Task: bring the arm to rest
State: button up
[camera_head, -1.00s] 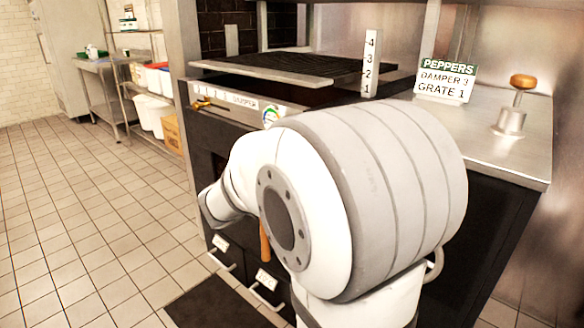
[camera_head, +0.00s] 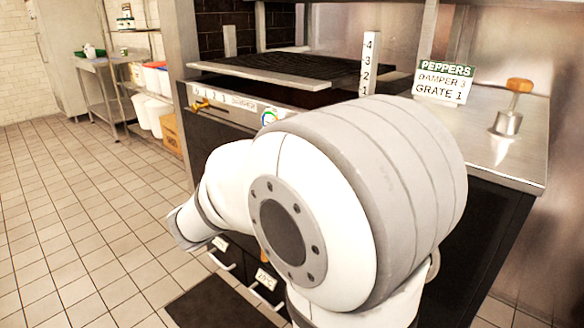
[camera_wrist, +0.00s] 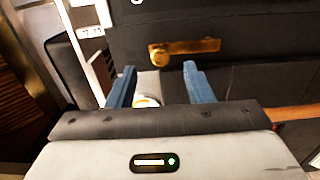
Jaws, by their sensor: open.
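My gripper (camera_wrist: 160,86) shows in the wrist view with its two blue fingers apart and nothing between them. Beyond the fingers is the dark front of the grill with a brass lever (camera_wrist: 185,50). In the head view my white and grey arm fills the middle, folded in front of the grill, and the gripper itself is hidden there. The brass damper lever (camera_head: 200,104) shows at the left of the grill's numbered damper strip (camera_head: 232,102).
The grill grate (camera_head: 280,66) stands behind my arm, beside a height scale (camera_head: 368,62). A sign (camera_head: 444,82) reads peppers, damper 3, grate 1. A wooden-knobbed handle (camera_head: 519,86) stands on the steel counter at right. The tiled floor (camera_head: 80,210) at left is clear.

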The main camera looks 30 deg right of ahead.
jog(key=shift+v, duration=0.95)
jog(key=shift+s, duration=0.1)
jog(key=s+a+r+m+g+y+p, duration=0.1)
jog(key=s+r+g+y+p, duration=0.35)
jog(key=p, duration=0.55)
jog(key=s+a+r+m+g+y+p, duration=0.1)
jog(key=s+r+y+p, duration=0.35)
jog(key=s+p, duration=0.35)
jog(key=s+a+r+m+t+y+p, duration=0.1)
jog(key=a+r+t+y+p, duration=0.2)
jog(key=a+r+y+p, duration=0.5)
jog(key=a+r+p, duration=0.2)
jog(key=a+p, duration=0.1)
jog(key=p, duration=0.4)
jog(key=shift+s+r, duration=0.25)
jog(key=shift+r, duration=0.15)
